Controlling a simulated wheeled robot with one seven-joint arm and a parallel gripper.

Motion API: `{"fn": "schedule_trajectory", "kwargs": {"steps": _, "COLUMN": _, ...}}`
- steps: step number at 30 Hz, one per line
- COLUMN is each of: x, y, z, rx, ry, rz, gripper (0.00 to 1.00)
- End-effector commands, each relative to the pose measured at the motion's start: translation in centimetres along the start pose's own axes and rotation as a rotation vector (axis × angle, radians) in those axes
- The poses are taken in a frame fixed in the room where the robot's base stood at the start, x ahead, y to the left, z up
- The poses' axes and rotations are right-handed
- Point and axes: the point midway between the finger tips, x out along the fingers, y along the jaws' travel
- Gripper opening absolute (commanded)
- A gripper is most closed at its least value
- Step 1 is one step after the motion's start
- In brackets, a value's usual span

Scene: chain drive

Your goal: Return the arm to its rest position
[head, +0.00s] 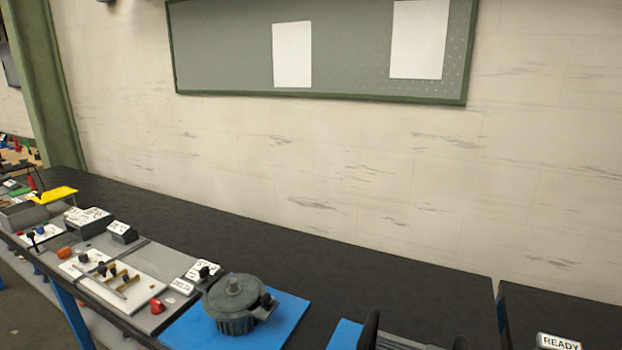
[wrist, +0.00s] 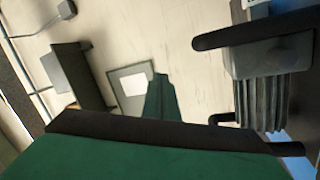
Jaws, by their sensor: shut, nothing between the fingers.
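My gripper (wrist: 161,88) shows in the wrist view as a narrow dark green piece at the middle, above a wide green and black body that fills the bottom of the picture. Its fingers look shut together, with nothing between them. It points toward the pale wall and is clear of the bench. It cannot be told apart in the head view.
A long black bench (head: 400,265) runs along the wall, its back strip clear. A grey ribbed round housing (head: 237,304) sits on a blue mat (head: 283,322). Small parts lie on a white board (head: 142,285). A READY sign (head: 558,342) stands at right.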

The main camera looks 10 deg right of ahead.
Motion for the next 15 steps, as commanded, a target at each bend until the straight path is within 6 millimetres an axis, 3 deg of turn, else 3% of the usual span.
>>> {"fn": "schedule_trajectory", "kwargs": {"steps": 1, "x": -1.4, "y": -1.7, "z": -0.2, "rx": 0.011, "ry": 0.037, "rz": -0.043, "gripper": 0.00}}
{"fn": "schedule_trajectory", "kwargs": {"steps": 6, "x": -6.2, "y": -6.3, "z": -1.0, "rx": 0.090, "ry": 0.146, "rz": -0.181, "gripper": 0.00}}
{"fn": "schedule_trajectory", "kwargs": {"steps": 15, "x": -17.0, "y": -12.6, "z": -1.0, "rx": 0.298, "ry": 0.247, "rz": -0.449, "gripper": 0.00}}
